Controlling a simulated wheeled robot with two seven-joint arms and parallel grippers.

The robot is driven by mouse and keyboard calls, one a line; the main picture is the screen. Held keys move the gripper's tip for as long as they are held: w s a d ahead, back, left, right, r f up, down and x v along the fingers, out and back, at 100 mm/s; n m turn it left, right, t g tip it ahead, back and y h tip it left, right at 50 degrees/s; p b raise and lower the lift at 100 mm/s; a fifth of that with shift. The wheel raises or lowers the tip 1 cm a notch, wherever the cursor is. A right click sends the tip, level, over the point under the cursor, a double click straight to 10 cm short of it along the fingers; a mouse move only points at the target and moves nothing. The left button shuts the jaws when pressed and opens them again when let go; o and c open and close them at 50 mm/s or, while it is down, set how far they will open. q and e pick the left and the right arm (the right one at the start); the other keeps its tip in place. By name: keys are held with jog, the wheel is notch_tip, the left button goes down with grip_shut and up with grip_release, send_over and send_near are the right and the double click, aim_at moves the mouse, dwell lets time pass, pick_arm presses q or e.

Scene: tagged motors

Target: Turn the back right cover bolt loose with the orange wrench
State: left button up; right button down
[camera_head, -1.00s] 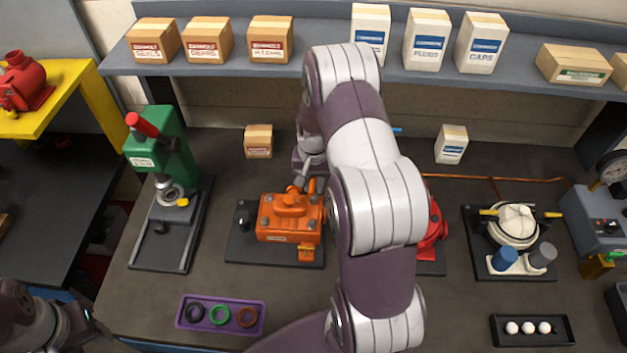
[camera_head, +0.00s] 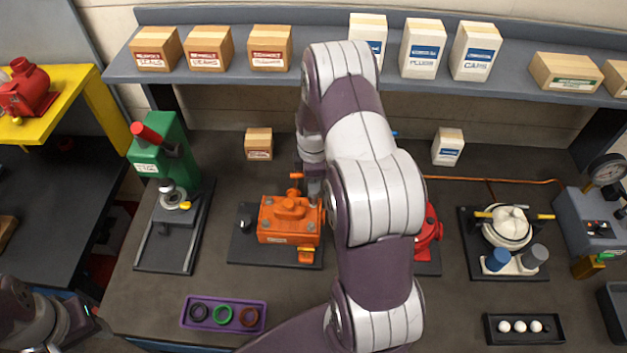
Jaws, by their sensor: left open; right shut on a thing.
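The orange motor (camera_head: 287,222) sits on a dark base plate left of my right arm, with bolts at the corners of its cover. Its back right corner is largely hidden by my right arm and gripper. My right gripper (camera_head: 308,188) is at the back right of the motor and is shut on the orange wrench (camera_head: 296,178), of which a short orange part shows. Whether the wrench sits on the bolt cannot be seen. My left gripper (camera_head: 92,318) is open and empty at the lower left, beside the bench's front edge.
A green press (camera_head: 165,160) stands left of the motor. A purple tray (camera_head: 224,327) with rings lies in front. A red motor (camera_head: 428,230) is partly hidden behind my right arm. A small carton (camera_head: 258,144) stands behind the orange motor. Bare bench lies between tray and motor.

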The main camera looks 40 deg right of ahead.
jog(key=shift+s+r, duration=0.1)
notch_tip(320, 180, up, 5)
jog(key=p, duration=0.3)
jog(key=shift+r+p, duration=0.1)
jog(key=shift+p, duration=0.25)
